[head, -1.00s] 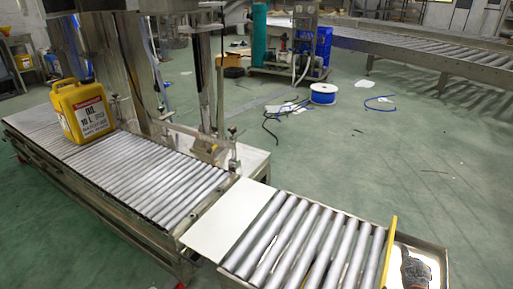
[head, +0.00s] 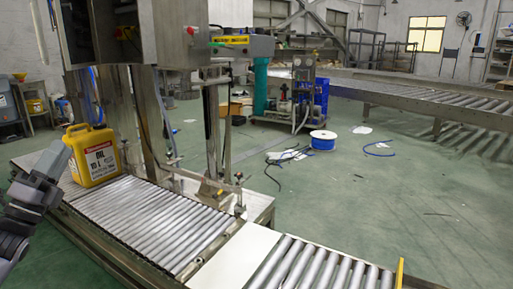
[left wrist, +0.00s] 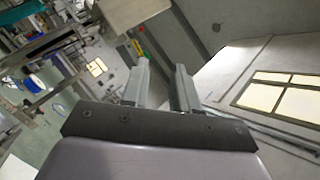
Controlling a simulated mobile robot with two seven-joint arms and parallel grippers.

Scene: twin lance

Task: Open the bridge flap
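The pale flat plate that looks like the bridge flap (head: 236,257) lies level between the two roller sections in the head view. Its near edge is cut off by the picture's bottom. My left gripper (head: 58,160) is raised at the left edge of the head view, in front of the yellow oil jug and well away from the plate. In the left wrist view its two fingers (left wrist: 161,82) stand apart with nothing between them, so it is open. The plate cannot be made out in the wrist view. My right gripper is not in view.
A yellow oil jug (head: 92,155) stands on the long roller conveyor (head: 150,215). Short rollers (head: 315,268) with a yellow end bar (head: 399,273) lie at lower right. A metal machine frame rises behind the conveyor.

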